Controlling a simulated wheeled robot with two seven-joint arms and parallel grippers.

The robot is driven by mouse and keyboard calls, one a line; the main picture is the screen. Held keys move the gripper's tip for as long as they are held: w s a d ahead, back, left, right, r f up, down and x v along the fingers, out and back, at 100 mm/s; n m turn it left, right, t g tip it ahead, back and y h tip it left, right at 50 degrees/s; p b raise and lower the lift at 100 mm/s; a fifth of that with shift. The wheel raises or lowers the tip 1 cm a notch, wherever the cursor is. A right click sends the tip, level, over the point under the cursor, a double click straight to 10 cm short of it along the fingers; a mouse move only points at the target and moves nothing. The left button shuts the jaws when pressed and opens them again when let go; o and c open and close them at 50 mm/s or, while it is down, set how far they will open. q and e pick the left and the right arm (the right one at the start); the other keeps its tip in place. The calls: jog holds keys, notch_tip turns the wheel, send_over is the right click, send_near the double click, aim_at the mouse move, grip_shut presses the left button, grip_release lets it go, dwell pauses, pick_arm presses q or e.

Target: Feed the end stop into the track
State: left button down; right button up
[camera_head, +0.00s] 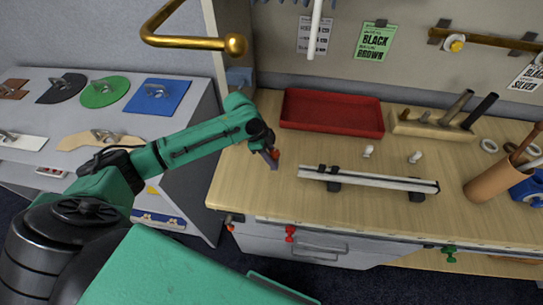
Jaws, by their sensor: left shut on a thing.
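The track (375,181) is a long, pale rail with dark ends. It lies on black supports on the wooden table, running left to right. My left gripper (273,158) reaches in from the left and points down above the table, a little left of the track's left end and apart from it. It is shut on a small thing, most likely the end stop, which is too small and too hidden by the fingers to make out. Two small white pieces, one (368,151) and another (415,157), stand behind the track. My right gripper is out of view.
A red tray (332,127) lies behind the track. A wooden holder (430,128) with upright tools stands at the back right. A brown tube (487,186) with rods stands right of the track. A brass rod (190,41) hangs at the top left. Table left of the track is clear.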

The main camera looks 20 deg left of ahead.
pick_arm(q)
jog(key=d, duration=0.1)
jog(key=w+d, duration=0.1)
jog(key=d, duration=0.1)
jog(key=shift+d+f, duration=0.15)
jog(key=shift+w+d, duration=0.25)
jog(key=shift+d, duration=0.6)
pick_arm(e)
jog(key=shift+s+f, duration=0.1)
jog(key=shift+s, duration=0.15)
pick_arm(q)
jog(key=shift+p, duration=0.35)
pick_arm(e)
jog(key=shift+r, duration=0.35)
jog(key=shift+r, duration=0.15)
pick_arm(q)
jog(key=shift+p, duration=0.35)
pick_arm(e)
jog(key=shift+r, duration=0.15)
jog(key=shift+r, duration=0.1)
